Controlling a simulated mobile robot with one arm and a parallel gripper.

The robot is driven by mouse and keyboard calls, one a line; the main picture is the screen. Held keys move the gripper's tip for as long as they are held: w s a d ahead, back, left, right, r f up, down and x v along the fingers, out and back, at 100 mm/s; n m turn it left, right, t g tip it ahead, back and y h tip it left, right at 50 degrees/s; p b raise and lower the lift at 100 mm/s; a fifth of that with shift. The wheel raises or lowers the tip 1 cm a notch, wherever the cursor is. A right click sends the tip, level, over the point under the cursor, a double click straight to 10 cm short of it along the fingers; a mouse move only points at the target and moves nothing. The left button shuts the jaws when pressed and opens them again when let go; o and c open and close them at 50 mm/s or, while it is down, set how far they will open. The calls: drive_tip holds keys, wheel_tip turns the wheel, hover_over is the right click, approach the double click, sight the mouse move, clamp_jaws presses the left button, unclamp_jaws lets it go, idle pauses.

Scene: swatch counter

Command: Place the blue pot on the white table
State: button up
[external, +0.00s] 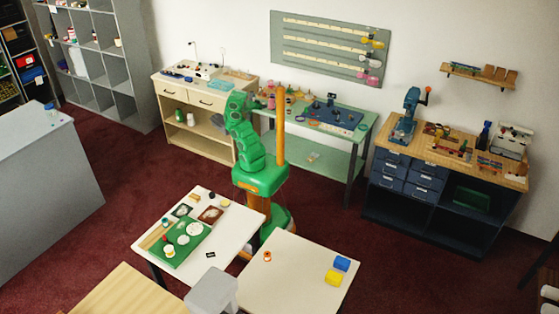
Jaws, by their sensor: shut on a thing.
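Two white-topped tables stand in front of me in the external view. The left white table (226,252) holds a green tray (188,249) with small round pieces. The right white table (290,292) holds a blue block-like thing (342,264), a yellow one (334,278) and a small orange ring (267,257). I cannot identify the blue pot for sure. A small blue-topped thing (50,106) sits on the grey counter. My green arm is folded up beside my orange column.
A grey counter (45,190) is at left. Along the back wall stand a wooden cabinet (190,96), a pale green bench (352,138) and a dark workbench (425,228). My base is between the bench and the white tables. The right white table's middle is clear.

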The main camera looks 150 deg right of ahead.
drive_tip(key=shift+f, duration=0.1)
drive_tip(key=o, duration=0.9)
drive_tip(key=shift+w+d+r, duration=0.1)
drive_tip(key=shift+w+r, duration=0.15)
drive_tip(key=shift+w, duration=0.1)
drive_tip(key=shift+v, duration=5.6)
